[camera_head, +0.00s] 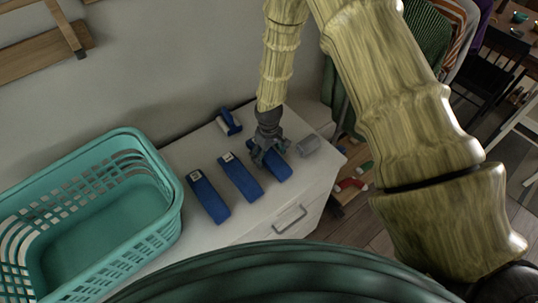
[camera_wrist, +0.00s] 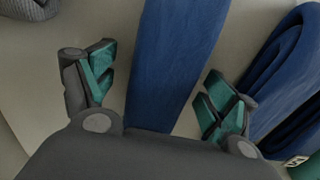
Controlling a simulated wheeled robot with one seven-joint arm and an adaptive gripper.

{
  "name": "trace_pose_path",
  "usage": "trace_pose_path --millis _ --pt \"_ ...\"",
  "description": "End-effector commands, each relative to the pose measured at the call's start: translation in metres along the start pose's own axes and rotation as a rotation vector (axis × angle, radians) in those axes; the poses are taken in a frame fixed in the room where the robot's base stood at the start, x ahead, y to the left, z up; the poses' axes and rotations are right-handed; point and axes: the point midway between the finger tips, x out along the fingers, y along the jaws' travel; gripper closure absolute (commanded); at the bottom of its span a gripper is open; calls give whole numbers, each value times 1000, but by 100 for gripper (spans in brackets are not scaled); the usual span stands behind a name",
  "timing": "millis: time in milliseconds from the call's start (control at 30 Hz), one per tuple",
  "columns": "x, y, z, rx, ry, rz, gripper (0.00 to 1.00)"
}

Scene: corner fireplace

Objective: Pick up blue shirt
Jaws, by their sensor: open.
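Several folded blue shirts lie on the white cabinet top. One blue shirt (camera_head: 279,169) is under my gripper (camera_head: 267,152); two more, the middle one (camera_head: 240,177) and the left one (camera_head: 208,197), lie to its left. In the wrist view, the blue shirt (camera_wrist: 176,60) runs between the two green-padded fingers of my open gripper (camera_wrist: 160,88), with a gap on each side. Its near end is hidden by the gripper body. Another folded blue shirt (camera_wrist: 285,85) shows beyond the right finger.
A teal laundry basket (camera_head: 165,185) stands left of the shirts. A small blue item (camera_head: 228,122) lies behind them, and a grey folded item (camera_head: 307,145) lies close to the right of my gripper. The cabinet drawer (camera_head: 290,219) faces front. Clothes (camera_head: 428,35) hang at upper right.

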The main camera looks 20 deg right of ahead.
Motion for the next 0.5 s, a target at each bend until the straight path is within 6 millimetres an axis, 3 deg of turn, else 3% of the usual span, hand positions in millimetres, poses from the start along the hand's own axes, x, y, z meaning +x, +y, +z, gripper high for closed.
trace_pose_path --millis 133,400,500 --pt "0 0 0 0 0 0 14" --pt "0 0 0 0 0 0 63" --pt "0 0 0 0 0 0 68"
